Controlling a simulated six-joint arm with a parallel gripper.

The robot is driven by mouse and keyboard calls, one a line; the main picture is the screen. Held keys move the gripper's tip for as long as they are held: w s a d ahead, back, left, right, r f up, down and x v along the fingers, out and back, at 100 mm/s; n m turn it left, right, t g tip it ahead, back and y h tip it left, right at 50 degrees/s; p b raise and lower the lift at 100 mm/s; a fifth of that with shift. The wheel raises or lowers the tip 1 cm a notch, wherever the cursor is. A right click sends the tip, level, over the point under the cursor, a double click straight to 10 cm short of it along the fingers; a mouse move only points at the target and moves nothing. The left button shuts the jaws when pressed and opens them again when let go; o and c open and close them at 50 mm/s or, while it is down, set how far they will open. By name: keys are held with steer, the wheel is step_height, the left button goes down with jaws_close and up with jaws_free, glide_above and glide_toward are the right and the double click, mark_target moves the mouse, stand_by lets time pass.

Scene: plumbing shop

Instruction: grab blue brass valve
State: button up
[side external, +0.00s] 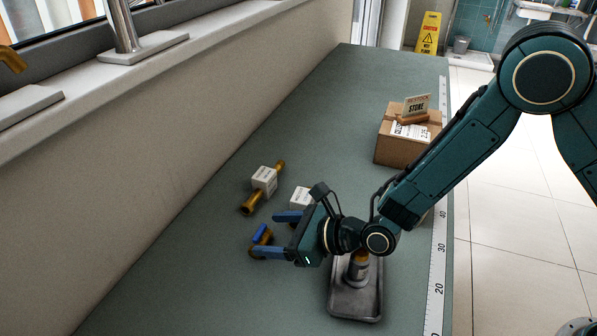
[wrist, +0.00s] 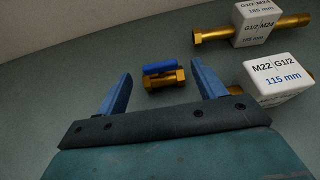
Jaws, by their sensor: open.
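The brass valve with a blue handle (wrist: 163,76) lies on the green bench in the wrist view, ahead of my jaws and roughly midway between them. It also shows in the side view as a blue handle (side external: 260,233) beside the fingers, its brass body partly hidden by the near finger. My gripper (side external: 279,234) is open, with its two blue fingers pointing left, low over the bench. In the wrist view my gripper (wrist: 165,92) holds nothing between its fingers. I cannot tell how high the fingertips are above the bench.
A brass pipe with a white label block (side external: 265,180) lies beyond the valve. A second white block (wrist: 277,81) marked 115 mm is close to the right finger. A metal tray (side external: 356,300) sits below my wrist. A cardboard box (side external: 398,150) stands farther back. Bench left of the valve is clear.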

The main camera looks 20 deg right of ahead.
mark_target(262, 232)
steer(key=shift+x, duration=2.95)
steer(key=shift+r, duration=0.1)
steer(key=c, duration=1.2)
steer(key=shift+o, duration=0.3)
steer(key=shift+r, duration=0.2)
step_height(262, 232, up, 20)
steer(key=shift+f, duration=0.15)
